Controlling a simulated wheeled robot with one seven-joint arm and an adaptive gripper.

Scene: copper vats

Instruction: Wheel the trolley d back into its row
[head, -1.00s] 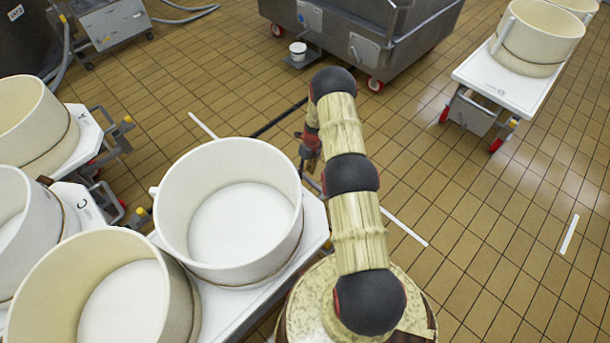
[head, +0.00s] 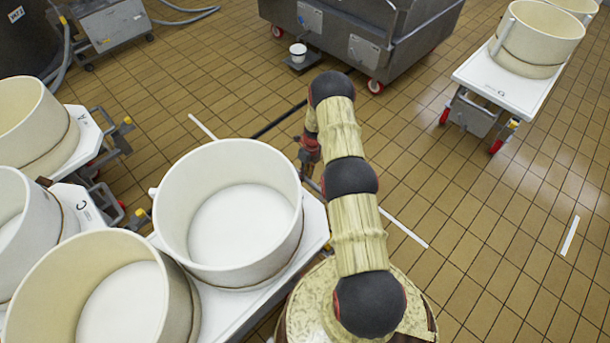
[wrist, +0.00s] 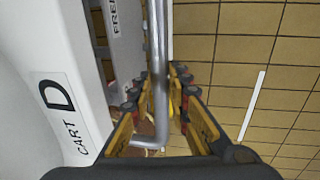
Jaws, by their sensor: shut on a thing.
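Trolley d (head: 318,222) is the white trolley in front of me, carrying two large cream tubs, one near the middle (head: 228,205) and one at the lower left (head: 110,290). In the wrist view its top (wrist: 45,60) bears a "CART D" label. Its grey metal handle bar (wrist: 159,75) runs between the fingers of my gripper (wrist: 161,85), which is shut on it. In the head view my gripper (head: 309,155) is partly hidden by my arm at the trolley's far right end.
Trolley C (head: 80,205) and another tub-laden trolley (head: 88,140) stand close on the left. A white trolley (head: 505,88) stands at the right. Tiled floor with white line marks (head: 403,228) is clear at right.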

